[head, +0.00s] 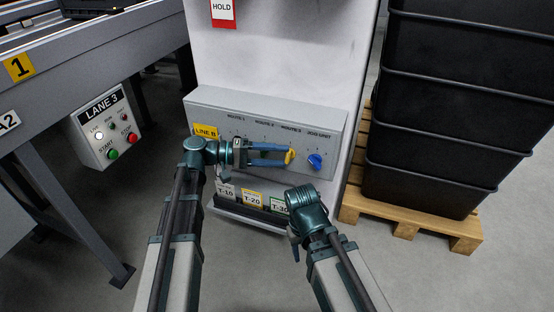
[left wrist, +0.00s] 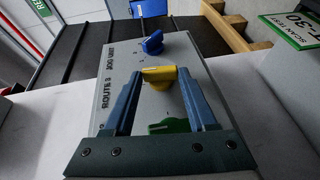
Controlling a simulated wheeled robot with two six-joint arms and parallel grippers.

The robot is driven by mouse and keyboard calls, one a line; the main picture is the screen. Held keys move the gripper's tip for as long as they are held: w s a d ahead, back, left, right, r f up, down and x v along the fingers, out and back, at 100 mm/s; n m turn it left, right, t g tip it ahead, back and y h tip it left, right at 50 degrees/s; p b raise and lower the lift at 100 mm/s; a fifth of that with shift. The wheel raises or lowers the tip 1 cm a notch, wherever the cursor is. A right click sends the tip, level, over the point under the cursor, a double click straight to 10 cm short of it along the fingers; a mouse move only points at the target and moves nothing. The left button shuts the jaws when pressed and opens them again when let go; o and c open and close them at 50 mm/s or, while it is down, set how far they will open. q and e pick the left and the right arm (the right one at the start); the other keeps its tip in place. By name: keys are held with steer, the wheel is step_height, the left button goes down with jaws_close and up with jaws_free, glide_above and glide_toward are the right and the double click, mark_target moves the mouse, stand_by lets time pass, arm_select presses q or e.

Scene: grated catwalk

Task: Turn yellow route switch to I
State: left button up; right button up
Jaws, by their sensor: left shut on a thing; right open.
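The yellow route switch (head: 290,156) is a knob on the front of a grey control panel (head: 335,130). My left gripper (head: 284,156) reaches in from the left with its blue fingers shut on the switch. In the left wrist view the yellow switch (left wrist: 160,75) sits between the two fingertips. A blue knob (head: 315,161) is just right of it, and a green knob (left wrist: 172,127) shows between the fingers in the left wrist view. The switch's exact setting is too small to read. My right gripper (head: 295,246) is open and empty, below the panel.
Tags T-10, T-20 and T-30 (head: 279,205) hang below the panel. A LANE 3 button box (head: 105,130) is on the left under a conveyor frame. Black crates (head: 440,140) stacked on a wooden pallet (head: 405,222) stand on the right. The floor in front looks clear.

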arm_select(q)
steer(key=shift+s, duration=0.1)
steer(key=o, duration=1.4)
steer(key=shift+c, duration=0.2)
steer(key=s+a+r+p, duration=0.1)
steer(key=a, duration=1.2)
steer(key=shift+a+r, duration=0.25)
steer(key=shift+a, duration=0.1)
